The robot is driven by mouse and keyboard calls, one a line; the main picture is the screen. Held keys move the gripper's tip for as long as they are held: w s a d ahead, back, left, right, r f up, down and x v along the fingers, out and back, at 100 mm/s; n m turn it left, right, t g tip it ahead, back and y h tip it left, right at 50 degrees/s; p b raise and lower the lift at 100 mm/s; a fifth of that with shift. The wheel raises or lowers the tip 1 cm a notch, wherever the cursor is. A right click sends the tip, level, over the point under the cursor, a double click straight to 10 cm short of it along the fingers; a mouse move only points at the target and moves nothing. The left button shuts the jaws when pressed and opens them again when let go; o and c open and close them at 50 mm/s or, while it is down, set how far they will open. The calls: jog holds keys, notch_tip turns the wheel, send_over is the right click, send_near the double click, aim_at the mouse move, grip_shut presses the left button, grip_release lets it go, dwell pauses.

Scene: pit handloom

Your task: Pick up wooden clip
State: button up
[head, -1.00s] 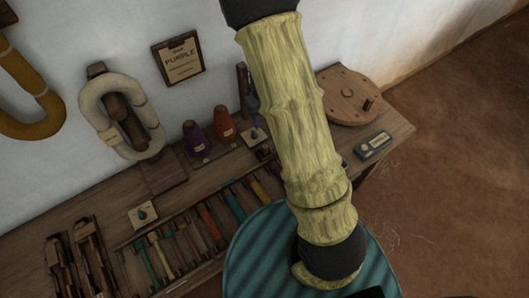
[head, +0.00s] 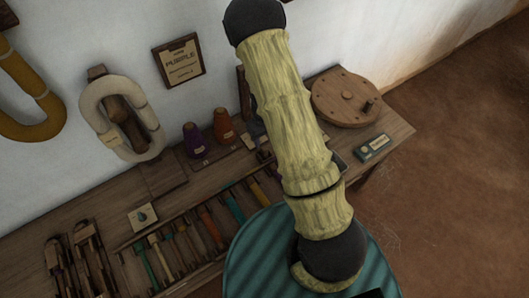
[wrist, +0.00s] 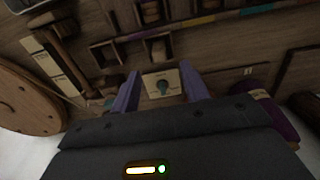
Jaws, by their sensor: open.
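My gripper (wrist: 160,80) shows in the wrist view as two purple fingers, open and well apart, with nothing held between them. Small wooden compartments (wrist: 104,56) stand just past the fingers. One compartment holds a small brown block-like piece (wrist: 158,48); I cannot tell whether it is the wooden clip. I cannot pick out the clip for certain in either view. In the head view my arm hides the gripper and part of the bench.
A purple cone (head: 195,140) and an orange cone (head: 223,126) stand at the back. A round wooden wheel (head: 343,98) and a teal box (head: 374,147) lie at the right end.

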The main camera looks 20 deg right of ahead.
aim_at(265, 148)
jog(key=shift+f, duration=1.05)
jog(key=shift+w+f+p, duration=0.15)
jog(key=shift+f+p, duration=0.2)
jog(key=shift+f, duration=2.25)
grip_shut()
